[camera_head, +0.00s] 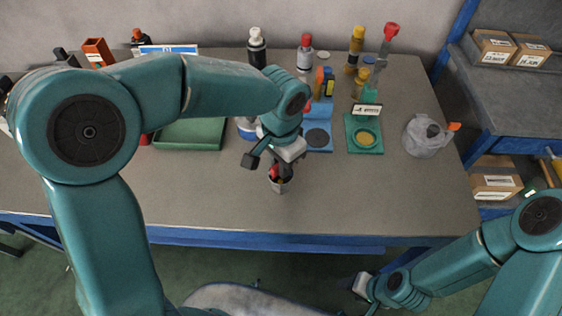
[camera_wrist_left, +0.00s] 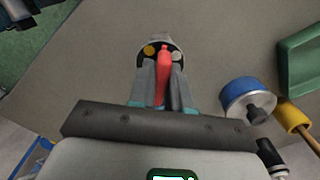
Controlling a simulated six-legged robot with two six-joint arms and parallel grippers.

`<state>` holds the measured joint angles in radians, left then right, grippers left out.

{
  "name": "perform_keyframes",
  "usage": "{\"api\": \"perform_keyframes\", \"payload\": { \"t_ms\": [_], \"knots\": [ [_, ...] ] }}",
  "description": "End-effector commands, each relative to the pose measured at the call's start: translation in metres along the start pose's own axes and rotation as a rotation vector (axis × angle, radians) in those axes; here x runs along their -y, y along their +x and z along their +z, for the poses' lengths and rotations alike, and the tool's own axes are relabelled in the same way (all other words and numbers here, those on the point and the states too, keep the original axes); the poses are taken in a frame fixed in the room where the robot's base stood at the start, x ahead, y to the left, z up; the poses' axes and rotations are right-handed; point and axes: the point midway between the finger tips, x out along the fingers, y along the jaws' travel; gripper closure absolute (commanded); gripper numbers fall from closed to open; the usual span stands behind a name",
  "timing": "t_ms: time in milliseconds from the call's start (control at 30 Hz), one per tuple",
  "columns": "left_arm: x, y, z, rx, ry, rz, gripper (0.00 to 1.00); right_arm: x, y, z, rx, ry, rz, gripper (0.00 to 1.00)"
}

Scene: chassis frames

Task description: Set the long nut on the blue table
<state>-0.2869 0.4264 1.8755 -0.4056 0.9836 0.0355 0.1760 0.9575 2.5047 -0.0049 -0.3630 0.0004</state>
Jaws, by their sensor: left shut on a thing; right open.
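My left gripper (camera_head: 276,172) is over the front middle of the blue-framed table (camera_head: 215,200), pointing down. It is shut on a slim red piece (camera_wrist_left: 163,78), which shows between its fingers in the left wrist view. The red piece stands at the mouth of a small grey cup (camera_head: 279,186) with a dark inside and yellowish and pale ends in it. I cannot tell whether the cup rests on the tabletop. I cannot pick out the long nut for certain. My right gripper (camera_head: 360,286) is open and low, in front of the table's edge.
A green tray (camera_head: 190,134), a blue mat (camera_head: 318,140) and a green mat with a yellow ring (camera_head: 366,138) lie behind. A clear jug (camera_head: 425,137) stands at the right. Several bottles line the back. The front strip of tabletop is mostly bare.

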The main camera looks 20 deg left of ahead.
Motion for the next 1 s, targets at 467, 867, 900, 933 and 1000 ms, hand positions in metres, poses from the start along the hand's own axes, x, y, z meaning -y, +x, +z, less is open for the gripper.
{"api": "perform_keyframes", "payload": {
  "t_ms": [467, 867, 900, 933, 1000],
  "knots": [
    [0.000, 0.003, 0.000, -0.001, 0.000, 0.000, 0.57, -0.001, 0.002, 0.000, 0.000, 0.000, 0.000, 0.45],
    [0.000, -0.017, -0.001, -0.005, 0.000, -0.001, 0.57, 0.001, -0.001, 0.000, 0.000, 0.000, 0.000, 0.45],
    [0.000, -0.025, -0.002, -0.006, -0.001, -0.001, 0.57, 0.001, -0.002, 0.000, 0.000, 0.000, 0.000, 0.45],
    [0.000, -0.033, -0.001, -0.007, -0.001, -0.001, 0.57, 0.001, -0.002, 0.000, 0.000, 0.000, 0.000, 0.45],
    [0.000, -0.050, -0.002, -0.007, -0.001, -0.002, 0.57, 0.001, -0.003, 0.000, 0.000, 0.000, 0.000, 0.45]
  ]
}}
